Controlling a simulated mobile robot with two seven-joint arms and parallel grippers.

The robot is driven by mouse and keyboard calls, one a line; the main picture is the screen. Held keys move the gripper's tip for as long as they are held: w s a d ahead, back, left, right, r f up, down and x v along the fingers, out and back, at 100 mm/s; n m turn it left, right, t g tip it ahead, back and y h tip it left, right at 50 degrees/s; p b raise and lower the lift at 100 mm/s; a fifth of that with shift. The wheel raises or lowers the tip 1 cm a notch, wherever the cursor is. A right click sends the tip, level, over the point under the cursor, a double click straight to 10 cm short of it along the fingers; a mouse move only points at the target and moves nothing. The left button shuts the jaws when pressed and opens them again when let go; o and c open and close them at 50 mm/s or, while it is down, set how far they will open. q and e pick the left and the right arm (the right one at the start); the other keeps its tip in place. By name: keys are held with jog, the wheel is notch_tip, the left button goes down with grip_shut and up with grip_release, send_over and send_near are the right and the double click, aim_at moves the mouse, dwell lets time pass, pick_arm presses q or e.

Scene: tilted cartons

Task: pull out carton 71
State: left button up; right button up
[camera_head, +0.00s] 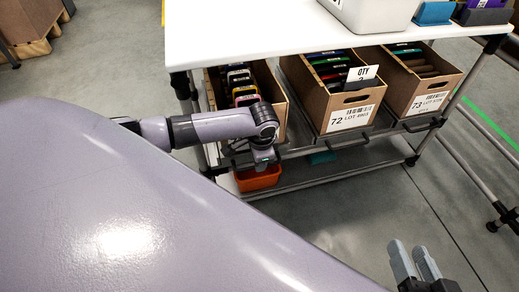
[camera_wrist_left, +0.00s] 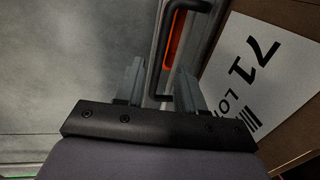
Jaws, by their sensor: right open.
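Carton 71 (camera_head: 281,112) is the left brown carton on the tilted shelf, holding several upright items. My left arm covers its front in the head view. In the left wrist view its white label (camera_wrist_left: 245,75) reads 71, on brown cardboard (camera_wrist_left: 297,138). My left gripper (camera_wrist_left: 160,70) is open; it also shows in front of the carton in the head view (camera_head: 264,157). A dark tray handle (camera_wrist_left: 158,72) lies between its fingers in the picture; I cannot tell whether they touch it. My right gripper (camera_head: 416,262) is open and empty, low at the right over the floor.
Carton 72 (camera_head: 329,108) and carton 73 (camera_head: 425,93) stand to the right on the same shelf. A white tabletop (camera_head: 265,35) overhangs the cartons. An orange bin (camera_head: 258,180) sits below carton 71. The floor in front of cartons 72 and 73 is clear.

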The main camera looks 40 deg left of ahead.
pick_arm(q)
jog(key=shift+w+a+f+b, duration=0.1)
jog(key=shift+f+b, duration=0.15)
jog(key=shift+f, duration=0.35)
jog(key=shift+w+a+f+b, duration=0.1)
jog(key=shift+f+b, duration=0.1)
jog(key=shift+f, duration=0.4)
pick_arm(e)
jog(key=shift+s+d+t, duration=0.1)
jog(key=shift+d+t, duration=0.2)
jog(key=shift+d, duration=0.2)
pick_arm(q)
grip_shut()
jog(key=shift+d, duration=0.1)
jog(key=shift+s, duration=0.1)
pick_arm(e)
jog(key=shift+r, duration=0.1)
